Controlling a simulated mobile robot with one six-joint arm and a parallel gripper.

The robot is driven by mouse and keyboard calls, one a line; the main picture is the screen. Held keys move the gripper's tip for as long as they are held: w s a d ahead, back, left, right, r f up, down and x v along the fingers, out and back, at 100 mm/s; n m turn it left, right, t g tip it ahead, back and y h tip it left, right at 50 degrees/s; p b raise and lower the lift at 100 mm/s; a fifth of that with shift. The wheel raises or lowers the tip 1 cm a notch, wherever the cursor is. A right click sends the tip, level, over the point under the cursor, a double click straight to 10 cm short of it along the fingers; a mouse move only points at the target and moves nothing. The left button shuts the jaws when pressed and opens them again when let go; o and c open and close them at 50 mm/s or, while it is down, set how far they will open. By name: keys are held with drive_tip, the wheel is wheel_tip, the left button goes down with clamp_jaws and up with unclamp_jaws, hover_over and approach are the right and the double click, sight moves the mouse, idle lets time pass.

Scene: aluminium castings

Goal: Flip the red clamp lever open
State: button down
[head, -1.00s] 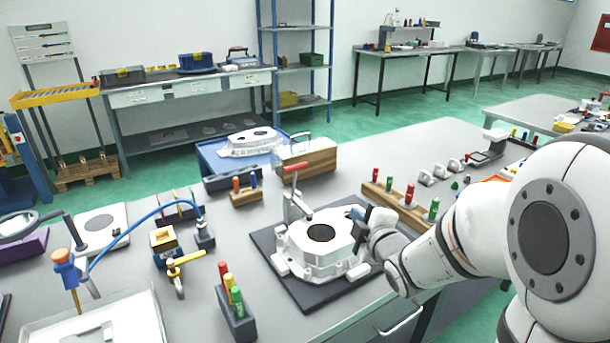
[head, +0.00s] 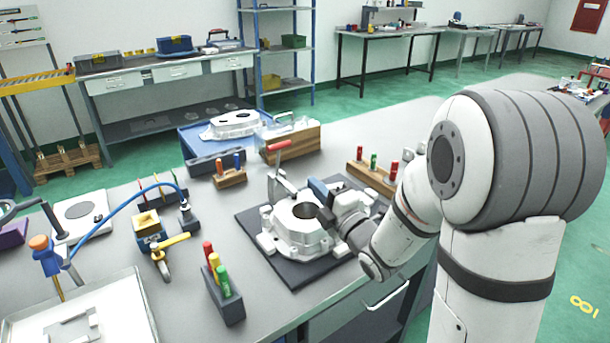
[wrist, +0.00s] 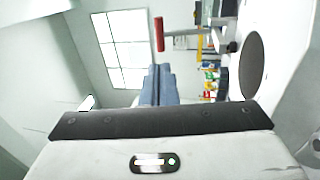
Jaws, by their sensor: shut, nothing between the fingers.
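The red clamp lever (head: 292,146) stands on a grey toggle clamp (head: 282,187) at the back left of a white aluminium casting (head: 299,240). The casting sits on a dark mat (head: 254,243) on the bench. My gripper (head: 316,186) is shut and empty above the casting's right side, to the right of the clamp and apart from the lever. In the wrist view the shut fingers (wrist: 157,84) point towards the red lever (wrist: 159,34), which shows beyond their tips. The underside of my gripper is hidden in the head view.
Wooden blocks with coloured handles stand behind (head: 230,178) and right of the mat (head: 371,179). A dark holder with coloured handles (head: 224,294) stands front left. Bare bench lies between the holder and the mat.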

sight(280, 149)
drive_tip(key=p+x, duration=0.3)
drive_tip(key=x, duration=0.9)
drive_tip(key=shift+w+a, duration=0.15)
drive_tip(key=shift+a, duration=0.05)
